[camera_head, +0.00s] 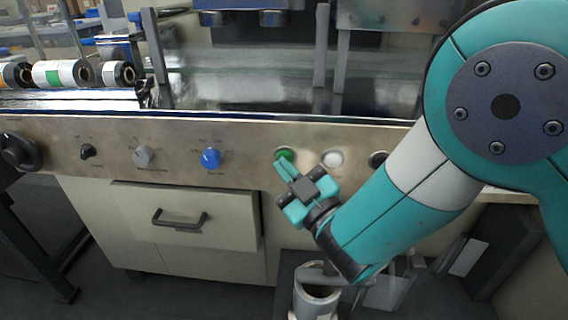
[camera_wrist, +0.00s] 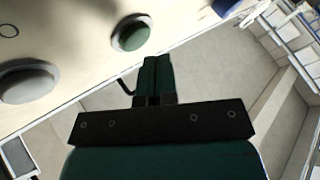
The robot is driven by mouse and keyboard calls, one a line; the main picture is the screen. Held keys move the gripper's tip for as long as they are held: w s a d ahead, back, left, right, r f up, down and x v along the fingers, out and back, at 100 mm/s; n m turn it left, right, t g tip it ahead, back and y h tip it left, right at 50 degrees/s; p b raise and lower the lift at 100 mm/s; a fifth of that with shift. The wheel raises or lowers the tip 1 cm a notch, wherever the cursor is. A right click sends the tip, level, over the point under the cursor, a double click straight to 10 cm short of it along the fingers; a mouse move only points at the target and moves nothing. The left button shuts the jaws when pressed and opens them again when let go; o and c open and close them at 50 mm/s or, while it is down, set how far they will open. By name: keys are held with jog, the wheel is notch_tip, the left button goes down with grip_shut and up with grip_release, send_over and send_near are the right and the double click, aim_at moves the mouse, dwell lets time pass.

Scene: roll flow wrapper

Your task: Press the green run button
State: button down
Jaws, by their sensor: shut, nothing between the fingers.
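The green run button (camera_head: 284,154) sits on the metal control panel, left of a white button (camera_head: 332,158). In the wrist view the green button (camera_wrist: 131,33) is above and slightly left of the fingertips, with the pale button (camera_wrist: 27,82) at the left. My gripper (camera_head: 285,170) is shut and empty. Its fingertips are close to the green button, just below it in the head view. In the wrist view the shut fingers (camera_wrist: 153,62) appear beside the button with a small gap in the picture. I cannot tell whether they touch the panel.
The control panel (camera_head: 240,137) also carries a blue knob (camera_head: 210,158), a grey knob (camera_head: 144,155), a black knob (camera_head: 88,151) and a black handwheel (camera_head: 17,150). A drawer with a dark handle (camera_head: 180,218) is below.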

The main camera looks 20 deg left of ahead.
jog(key=shift+s, duration=0.1)
jog(key=s+b, duration=0.2)
jog(key=b, duration=0.2)
jog(key=s+d+b, duration=0.1)
jog(key=s+b, duration=0.1)
jog(key=b, duration=0.2)
jog(key=shift+s+d, duration=0.1)
jog(key=shift+s, duration=0.3)
dwell(0.5)
